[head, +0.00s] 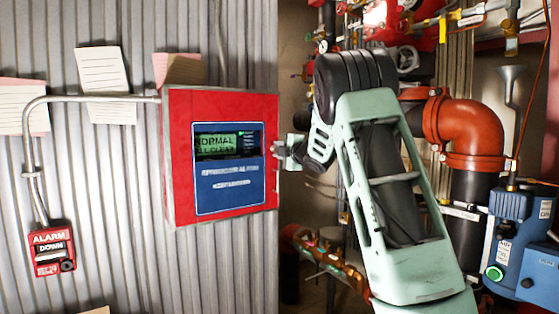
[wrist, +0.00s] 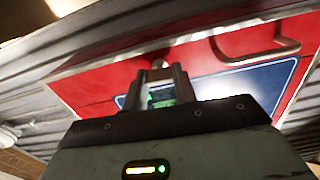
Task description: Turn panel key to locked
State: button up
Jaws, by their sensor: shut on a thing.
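The red panel (head: 178,190) hangs on the corrugated wall, with a blue front and a lit green screen (head: 215,143) that reads NORMAL. My gripper (head: 279,150) is at the panel's right edge, pointing left at it. In the wrist view my gripper's two fingers (wrist: 160,78) stand a small gap apart in front of the red and blue panel face (wrist: 100,85). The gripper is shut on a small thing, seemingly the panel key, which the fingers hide. I cannot make out which way the key is turned.
A red alarm box (head: 50,250) hangs lower left, with a conduit (head: 90,99) running to the panel. A metal loop handle (wrist: 258,55) shows on the panel in the wrist view. Red pipes (head: 465,130) and a blue pump (head: 515,235) crowd the right side.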

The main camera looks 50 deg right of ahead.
jog(key=shift+n+b, duration=0.3)
jog(key=shift+n, duration=0.1)
jog(key=o, duration=1)
jog(key=b+v, duration=0.2)
jog(key=v, duration=1.5)
jog(key=shift+s, duration=0.15)
jog(key=shift+f, duration=0.1)
